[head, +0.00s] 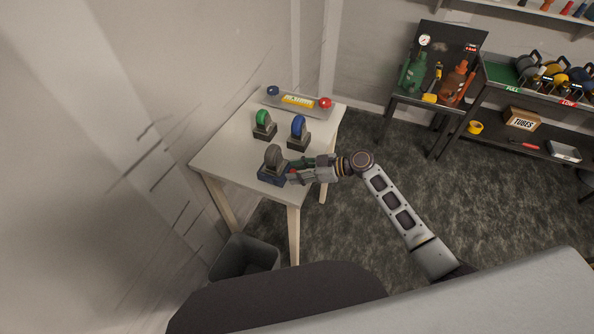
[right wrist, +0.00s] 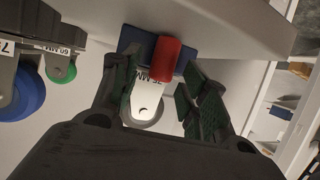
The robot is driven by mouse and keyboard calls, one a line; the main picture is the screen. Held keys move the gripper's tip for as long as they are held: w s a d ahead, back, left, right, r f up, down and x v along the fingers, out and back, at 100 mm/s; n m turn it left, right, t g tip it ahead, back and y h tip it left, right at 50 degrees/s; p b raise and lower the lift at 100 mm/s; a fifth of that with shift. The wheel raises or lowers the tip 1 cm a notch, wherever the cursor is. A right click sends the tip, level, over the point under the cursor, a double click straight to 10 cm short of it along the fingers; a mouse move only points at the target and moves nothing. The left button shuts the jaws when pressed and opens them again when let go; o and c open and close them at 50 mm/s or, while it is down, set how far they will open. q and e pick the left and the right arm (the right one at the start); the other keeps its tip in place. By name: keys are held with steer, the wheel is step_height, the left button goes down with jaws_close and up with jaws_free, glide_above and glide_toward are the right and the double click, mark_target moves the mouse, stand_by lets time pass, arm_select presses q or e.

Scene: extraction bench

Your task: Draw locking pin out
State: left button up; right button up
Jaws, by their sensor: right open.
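A grey wheel (head: 273,155) stands in a bracket on a dark blue base (head: 272,177) at the table's near edge. A red cylinder (right wrist: 167,58), apparently the locking pin's grip, sticks out of this fixture toward the camera. My right gripper (head: 294,174) reaches in from the right beside the fixture. Its green-padded fingers (right wrist: 158,88) are open, one on each side of the red grip, with gaps visible. The pin's shaft is hidden. My left gripper is out of view.
A dark bin (head: 245,258) stands below. Benches with tools (head: 430,98) stand at the right.

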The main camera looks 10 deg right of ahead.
jaws_close()
stand_by(0.3)
steer(key=shift+d, duration=0.1)
steer(key=shift+s+d+f+b, duration=0.15)
steer(key=shift+s+d+b, duration=0.25)
steer(key=shift+d, duration=0.2)
steer(key=shift+s+d+b, duration=0.4)
steer(key=shift+s+d, duration=0.2)
steer(key=shift+d, duration=0.25)
